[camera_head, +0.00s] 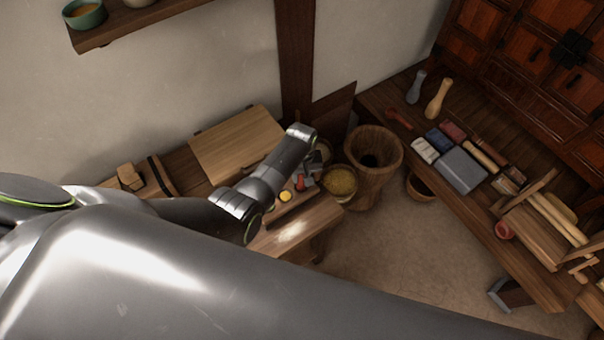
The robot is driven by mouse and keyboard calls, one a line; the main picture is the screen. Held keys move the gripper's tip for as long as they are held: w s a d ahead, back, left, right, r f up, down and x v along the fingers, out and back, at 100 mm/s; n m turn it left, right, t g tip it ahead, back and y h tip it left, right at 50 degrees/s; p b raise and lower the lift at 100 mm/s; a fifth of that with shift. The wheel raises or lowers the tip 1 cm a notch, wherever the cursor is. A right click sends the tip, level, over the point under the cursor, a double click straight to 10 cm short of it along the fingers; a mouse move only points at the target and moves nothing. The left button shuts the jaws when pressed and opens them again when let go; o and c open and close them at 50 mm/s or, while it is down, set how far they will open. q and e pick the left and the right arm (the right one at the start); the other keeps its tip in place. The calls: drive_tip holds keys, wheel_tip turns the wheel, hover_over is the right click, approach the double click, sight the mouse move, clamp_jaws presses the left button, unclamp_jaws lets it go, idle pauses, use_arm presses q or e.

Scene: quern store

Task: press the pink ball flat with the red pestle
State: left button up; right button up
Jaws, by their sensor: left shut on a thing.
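My left gripper (312,168) reaches over the small wooden bench in the middle of the view, pointing down. It is shut on the red pestle (300,184), which shows as a small red piece just below the jaws, near the bench top. The arm and jaws cover most of it. A small yellow round thing (285,196) lies on the bench to the left of the pestle. I cannot make out the pink ball; it may be hidden under the pestle or behind the arm. My right gripper is not in view.
A basket of yellow grain (341,181) and a tall wooden mortar (373,160) stand close to the right of the gripper. A long bench (478,212) with tools runs along the right. The floor between is clear.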

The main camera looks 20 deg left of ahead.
use_arm(q)
wheel_tip(320, 180, up, 2)
drive_tip(key=shift+w+r+p, duration=0.1)
drive_tip(key=shift+r+p, duration=0.15)
drive_tip(key=shift+p, duration=0.6)
drive_tip(key=shift+r, duration=2.25)
